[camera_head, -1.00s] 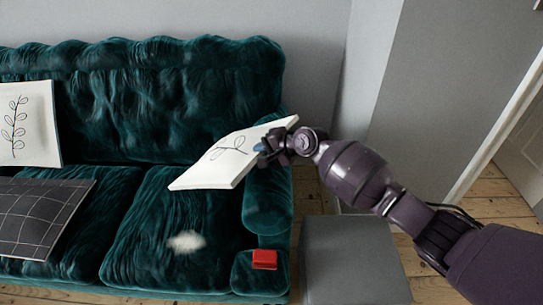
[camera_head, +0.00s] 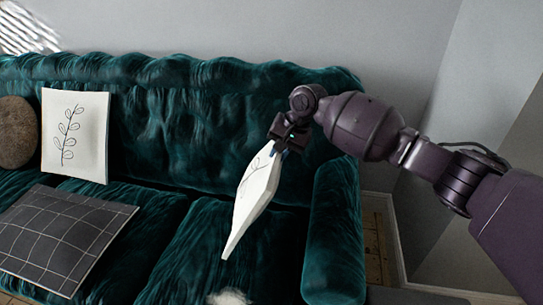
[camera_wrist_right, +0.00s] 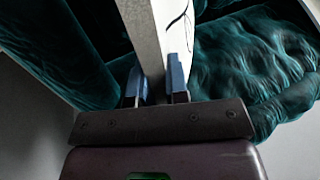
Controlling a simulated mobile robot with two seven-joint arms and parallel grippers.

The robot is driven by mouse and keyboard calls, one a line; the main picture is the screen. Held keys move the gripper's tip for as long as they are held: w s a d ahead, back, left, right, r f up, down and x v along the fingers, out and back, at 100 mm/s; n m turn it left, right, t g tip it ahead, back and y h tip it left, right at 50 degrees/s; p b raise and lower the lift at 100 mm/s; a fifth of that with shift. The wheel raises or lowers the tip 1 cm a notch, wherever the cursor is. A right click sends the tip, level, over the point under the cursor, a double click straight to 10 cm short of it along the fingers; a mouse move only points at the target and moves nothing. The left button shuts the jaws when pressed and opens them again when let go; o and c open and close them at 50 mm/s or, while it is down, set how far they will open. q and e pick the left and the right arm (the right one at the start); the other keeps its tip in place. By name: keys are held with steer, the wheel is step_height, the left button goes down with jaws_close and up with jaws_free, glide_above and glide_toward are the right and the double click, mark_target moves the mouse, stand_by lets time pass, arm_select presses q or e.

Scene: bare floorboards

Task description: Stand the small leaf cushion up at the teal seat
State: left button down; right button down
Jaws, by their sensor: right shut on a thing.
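The small white leaf cushion (camera_head: 252,205) hangs tilted, seen nearly edge-on, above the right seat of the teal sofa (camera_head: 190,245). My right gripper (camera_head: 279,149) is shut on its upper edge. In the right wrist view the blue fingertips (camera_wrist_right: 158,82) clamp the white cushion (camera_wrist_right: 148,38) between them, with teal velvet on both sides. The cushion's lower corner is over the seat; I cannot tell whether it touches. My left gripper is not in view.
Another white leaf cushion (camera_head: 75,137) leans upright on the backrest at left. A dark grid cushion (camera_head: 62,238) lies on the left seat, and a round brown cushion (camera_head: 17,132) is at the far left. A white fluffy thing (camera_head: 229,297) is at the seat front. The sofa arm (camera_head: 335,235) stands at right.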

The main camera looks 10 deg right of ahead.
steer(key=s+d+f+b, duration=0.2)
steer(key=d+f, duration=0.4)
steer(key=f, duration=0.3)
steer(key=shift+s+d+f+b, duration=0.2)
steer(key=shift+s+f+b, duration=0.05)
steer(key=shift+f+b, duration=0.1)
stand_by(0.3)
steer(key=c, duration=1.1)
jaws_free()
steer(key=shift+o, duration=0.3)
steer(key=shift+s+f, duration=0.1)
